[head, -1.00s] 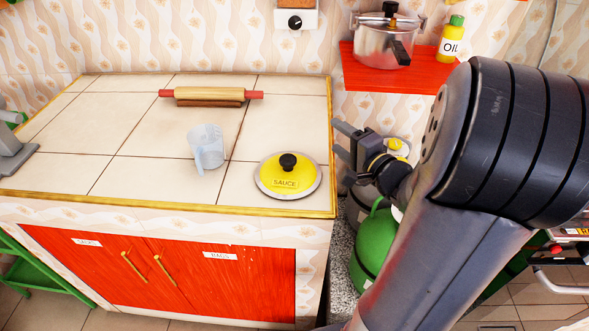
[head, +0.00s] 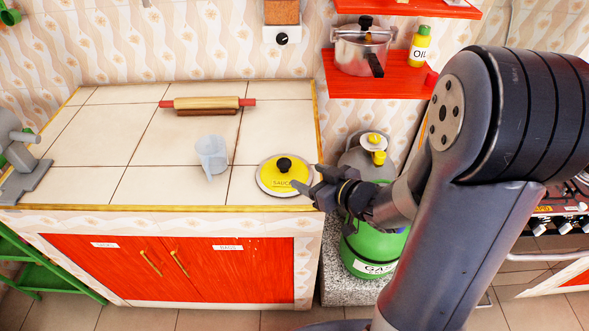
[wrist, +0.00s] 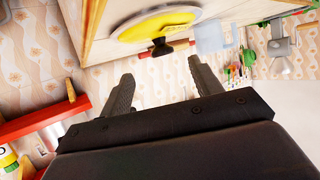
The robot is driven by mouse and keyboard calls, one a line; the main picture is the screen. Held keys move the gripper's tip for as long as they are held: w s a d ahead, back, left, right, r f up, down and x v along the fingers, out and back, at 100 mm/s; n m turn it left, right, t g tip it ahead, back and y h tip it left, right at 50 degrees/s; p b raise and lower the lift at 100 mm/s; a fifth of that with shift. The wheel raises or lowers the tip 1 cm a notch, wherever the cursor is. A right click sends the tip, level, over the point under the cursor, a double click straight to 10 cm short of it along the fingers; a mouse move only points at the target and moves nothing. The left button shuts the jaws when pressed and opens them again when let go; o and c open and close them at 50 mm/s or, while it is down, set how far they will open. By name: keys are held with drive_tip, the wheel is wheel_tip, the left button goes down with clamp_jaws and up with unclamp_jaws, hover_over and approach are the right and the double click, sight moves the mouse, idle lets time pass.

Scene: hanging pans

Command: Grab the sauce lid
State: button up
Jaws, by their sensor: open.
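The sauce lid (head: 278,169) is a round yellow lid with a grey rim, a black knob (head: 284,164) and a "SAUCE" label. It lies flat on the tiled counter near the front right corner. My gripper (head: 302,180) is open and empty, with its fingertips at the right edge of the lid in the head view. I cannot tell whether they touch it. In the wrist view the lid (wrist: 165,24) shows at the top, beyond the open fingers of my gripper (wrist: 160,72). Its knob (wrist: 161,47) hangs in the picture above the gap between the fingers.
A clear measuring cup (head: 212,157) stands left of the lid. A rolling pin (head: 207,104) lies at the back of the counter. A green gas bottle (head: 365,245) stands right of the counter. A red shelf (head: 345,88) holds a pot (head: 358,55) and an oil bottle (head: 421,44).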

sight(288, 165)
drive_tip(key=x, duration=0.5)
drive_tip(key=shift+r+x, duration=0.15)
drive_tip(key=shift+x, duration=1.3)
drive_tip(key=shift+r+x, duration=0.15)
drive_tip(key=shift+x, duration=1.3)
drive_tip(key=shift+a, duration=0.1)
drive_tip(key=shift+c, duration=0.2)
drive_tip(key=c, duration=1.2)
